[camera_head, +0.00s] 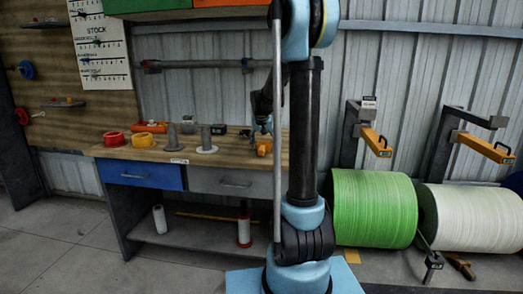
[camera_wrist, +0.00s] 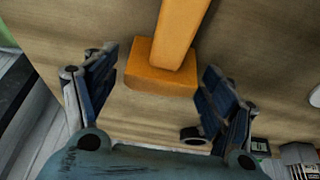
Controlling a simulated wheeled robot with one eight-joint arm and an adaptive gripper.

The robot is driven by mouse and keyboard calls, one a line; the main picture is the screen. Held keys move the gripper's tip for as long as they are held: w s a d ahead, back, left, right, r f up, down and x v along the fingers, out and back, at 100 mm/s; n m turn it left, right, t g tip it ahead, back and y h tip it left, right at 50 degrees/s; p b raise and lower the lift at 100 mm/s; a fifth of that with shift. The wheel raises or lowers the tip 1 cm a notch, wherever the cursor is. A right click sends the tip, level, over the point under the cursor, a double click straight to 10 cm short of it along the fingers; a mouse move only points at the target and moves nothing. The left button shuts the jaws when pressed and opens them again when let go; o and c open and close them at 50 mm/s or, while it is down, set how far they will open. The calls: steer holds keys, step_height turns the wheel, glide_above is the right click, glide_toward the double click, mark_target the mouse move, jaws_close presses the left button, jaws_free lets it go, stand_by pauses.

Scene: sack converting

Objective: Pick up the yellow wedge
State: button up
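A yellow-orange piece (camera_wrist: 162,78), apparently the yellow wedge, lies on the wooden bench top in the wrist view. It has a blocky end and a long bar running up out of the picture. My gripper (camera_wrist: 160,64) is open, with one finger on each side of the blocky end. Gaps show between the fingers and the piece, so it is not gripped. In the head view a small yellow-orange piece (camera_head: 264,147) sits near the bench's right end, just below my gripper (camera_head: 263,128). My column partly blocks that area.
The workbench (camera_head: 150,154) also holds a red roll (camera_head: 113,139), an orange roll (camera_head: 150,127) and grey spindles (camera_head: 206,139). A green spool (camera_head: 372,208) and a white spool (camera_head: 474,219) stand right of the bench. The floor in front is clear.

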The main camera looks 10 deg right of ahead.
steer(key=c, duration=1)
